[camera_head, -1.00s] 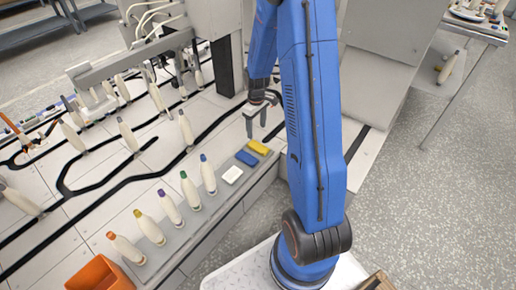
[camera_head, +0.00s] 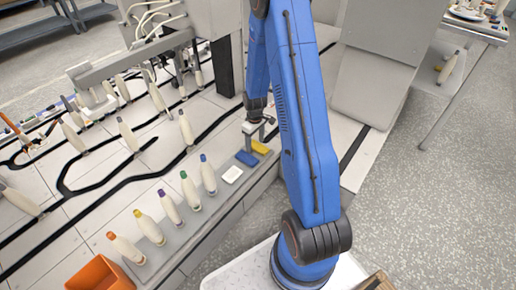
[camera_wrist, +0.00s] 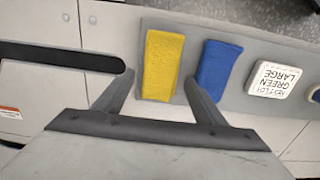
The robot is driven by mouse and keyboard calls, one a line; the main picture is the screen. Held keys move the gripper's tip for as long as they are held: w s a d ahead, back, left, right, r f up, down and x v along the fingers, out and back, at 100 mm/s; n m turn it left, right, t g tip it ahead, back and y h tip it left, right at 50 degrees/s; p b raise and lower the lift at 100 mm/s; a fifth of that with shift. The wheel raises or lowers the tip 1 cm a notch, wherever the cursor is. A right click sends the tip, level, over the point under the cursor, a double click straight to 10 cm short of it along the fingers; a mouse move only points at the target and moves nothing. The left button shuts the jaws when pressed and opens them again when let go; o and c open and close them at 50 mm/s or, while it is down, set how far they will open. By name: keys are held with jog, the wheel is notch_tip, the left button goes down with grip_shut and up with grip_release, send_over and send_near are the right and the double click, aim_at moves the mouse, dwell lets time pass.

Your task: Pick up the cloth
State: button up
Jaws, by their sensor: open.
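Two small flat pieces that look like folded cloth lie side by side on the grey ledge. One is a yellow piece (camera_head: 260,147), also in the wrist view (camera_wrist: 163,65). The other is a blue piece (camera_head: 246,158), also in the wrist view (camera_wrist: 218,66). I cannot tell which one the task means. My gripper (camera_head: 254,142) is open and empty, pointing down at the yellow piece. In the wrist view, my gripper's fingers (camera_wrist: 159,82) lie on either side of the yellow piece, the right finger over the gap beside the blue one.
A white block (camera_head: 232,175) with printed text, clear in the wrist view (camera_wrist: 272,79), lies beside the blue piece. Several bobbins with coloured tips, such as a blue-tipped one (camera_head: 208,174), stand along the ledge. An orange bin (camera_head: 98,274) is at the lower left.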

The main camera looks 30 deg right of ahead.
aim_at(255, 144)
jog(key=c, duration=1.1)
notch_tip(255, 144, up, 10)
